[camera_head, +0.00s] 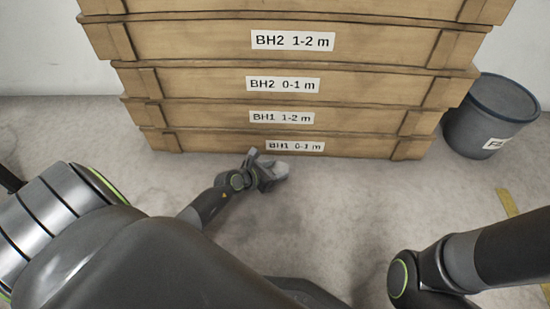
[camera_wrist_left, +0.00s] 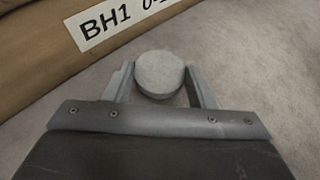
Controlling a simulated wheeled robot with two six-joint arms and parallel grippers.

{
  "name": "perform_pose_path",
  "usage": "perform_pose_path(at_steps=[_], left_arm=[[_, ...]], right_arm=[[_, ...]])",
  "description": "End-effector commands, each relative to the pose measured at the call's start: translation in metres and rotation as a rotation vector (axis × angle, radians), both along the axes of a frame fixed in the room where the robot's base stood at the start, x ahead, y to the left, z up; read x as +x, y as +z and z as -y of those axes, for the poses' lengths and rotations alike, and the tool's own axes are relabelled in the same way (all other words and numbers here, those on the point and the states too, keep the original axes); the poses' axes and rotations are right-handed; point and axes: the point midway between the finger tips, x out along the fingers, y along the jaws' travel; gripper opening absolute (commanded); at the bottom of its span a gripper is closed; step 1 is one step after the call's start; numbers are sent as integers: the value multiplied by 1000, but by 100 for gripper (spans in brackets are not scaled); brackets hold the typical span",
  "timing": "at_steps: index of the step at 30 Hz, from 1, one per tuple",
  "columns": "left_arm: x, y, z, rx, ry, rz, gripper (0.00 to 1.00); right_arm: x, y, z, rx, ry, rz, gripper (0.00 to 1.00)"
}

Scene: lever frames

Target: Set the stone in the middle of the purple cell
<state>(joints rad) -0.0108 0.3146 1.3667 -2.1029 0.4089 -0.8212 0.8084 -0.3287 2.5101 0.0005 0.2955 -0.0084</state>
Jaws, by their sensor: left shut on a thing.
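The stone (camera_wrist_left: 159,74) is grey and rounded, and shows between the two fingers of my left gripper (camera_wrist_left: 160,88) in the left wrist view. My left gripper is shut on it. In the head view my left gripper (camera_head: 264,176) is low, in front of the bottom wooden box, with the grey stone (camera_head: 279,170) at its tip. I cannot tell whether the stone touches the floor. No purple cell shows in either view. My right arm comes in from the right in the head view, but its gripper is out of view.
Stacked wooden boxes (camera_head: 280,64) with labels such as BH2 1-2 m stand right behind my left gripper. A grey-blue bucket (camera_head: 491,115) stands at the right. A yellow strip (camera_head: 507,201) lies on the floor at right. The pale floor (camera_head: 340,215) in front of the boxes is clear.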

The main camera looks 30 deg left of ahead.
Motion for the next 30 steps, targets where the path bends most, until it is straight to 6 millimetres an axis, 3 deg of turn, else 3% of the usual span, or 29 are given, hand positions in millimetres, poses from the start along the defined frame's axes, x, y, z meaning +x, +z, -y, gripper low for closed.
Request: perform_pose_path(at_steps=[6, 20, 21, 26, 30], left_arm=[[0, -29, 0, -1, 0, 0, 27], [0, -34, 0, -2, 1, 0, 27], [0, -34, 0, -2, 0, -1, 53], [0, -33, 0, -1, 0, 0, 72], [0, -33, 0, -1, 0, 0, 72]], right_arm=[[0, -27, 0, 3, 9, 1, 36], [-2, -31, 0, 4, 11, 10, 36], [-2, -30, 0, 4, 11, 10, 36], [-2, -29, 0, 4, 11, 10, 36], [-2, -30, 0, 3, 10, 10, 36]])
